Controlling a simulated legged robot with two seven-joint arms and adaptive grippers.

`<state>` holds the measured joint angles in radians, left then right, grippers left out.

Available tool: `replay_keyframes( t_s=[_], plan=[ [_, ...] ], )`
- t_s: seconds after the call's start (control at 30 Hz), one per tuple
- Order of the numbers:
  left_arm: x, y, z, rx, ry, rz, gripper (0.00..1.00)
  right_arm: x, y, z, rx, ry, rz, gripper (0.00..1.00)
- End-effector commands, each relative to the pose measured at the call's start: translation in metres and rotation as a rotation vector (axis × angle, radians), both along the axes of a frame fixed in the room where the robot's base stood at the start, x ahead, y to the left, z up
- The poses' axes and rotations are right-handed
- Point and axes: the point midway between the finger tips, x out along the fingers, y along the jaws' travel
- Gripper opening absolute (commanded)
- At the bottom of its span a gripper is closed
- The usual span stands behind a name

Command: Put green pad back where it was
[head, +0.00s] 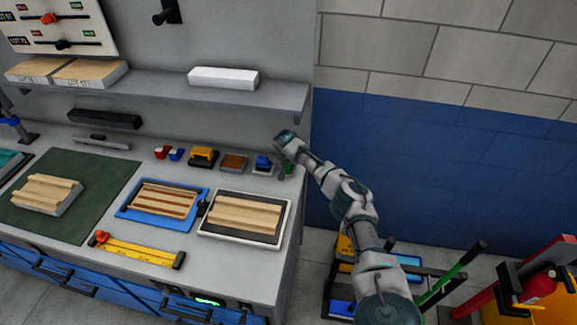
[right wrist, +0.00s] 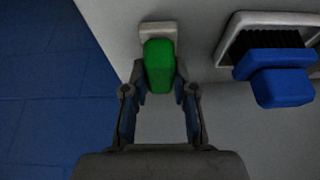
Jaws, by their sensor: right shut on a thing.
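The green pad (right wrist: 159,66) is a small block with rounded edges, seen between the fingers of my right gripper (right wrist: 159,78). The gripper is shut on it. In the right wrist view its far end meets or overlaps a small pale grey holder (right wrist: 156,29); I cannot tell whether it rests there. In the head view the green pad (head: 289,169) is a small green patch at the counter's right end, partly hidden by my right gripper (head: 284,172). My left gripper is not in view.
A blue-handled brush (right wrist: 276,75) sits in a grey tray close to the right gripper; the head view shows it too (head: 263,162). A brown block (head: 233,162) and a yellow piece (head: 203,156) stand further left. A shelf (head: 200,92) hangs above. The counter ends just right of the pad.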

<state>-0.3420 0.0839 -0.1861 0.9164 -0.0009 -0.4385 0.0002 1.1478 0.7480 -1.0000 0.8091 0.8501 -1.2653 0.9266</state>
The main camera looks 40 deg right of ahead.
Motion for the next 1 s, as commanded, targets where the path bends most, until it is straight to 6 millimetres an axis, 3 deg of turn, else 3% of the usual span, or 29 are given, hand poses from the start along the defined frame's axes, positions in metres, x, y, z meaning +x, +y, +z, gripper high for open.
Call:
replay_keyframes(
  t_s=[0.13, 0.17, 0.23, 0.27, 0.67, 0.77, 1.0],
  plan=[
    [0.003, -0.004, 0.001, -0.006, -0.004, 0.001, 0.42, -0.001, 0.003, -0.002, -0.003, 0.006, 0.0, 0.0],
    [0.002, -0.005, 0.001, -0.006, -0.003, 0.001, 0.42, -0.001, 0.004, -0.002, -0.004, 0.007, 0.0, 0.31],
    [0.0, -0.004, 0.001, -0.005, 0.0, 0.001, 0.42, -0.001, 0.006, -0.001, -0.005, 0.006, 0.0, 0.49],
    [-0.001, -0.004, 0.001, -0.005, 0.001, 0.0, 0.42, 0.0, 0.006, -0.001, -0.005, 0.006, 0.001, 0.51],
    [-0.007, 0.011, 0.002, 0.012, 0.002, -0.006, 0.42, -0.003, 0.004, 0.007, 0.0, 0.003, 0.001, 0.51],
    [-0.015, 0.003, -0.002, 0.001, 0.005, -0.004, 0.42, -0.007, 0.009, 0.023, 0.001, 0.002, 0.003, 0.51],
    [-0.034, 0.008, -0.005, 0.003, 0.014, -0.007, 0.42, -0.02, 0.027, 0.074, -0.002, 0.0, 0.003, 0.51]
  ],
)
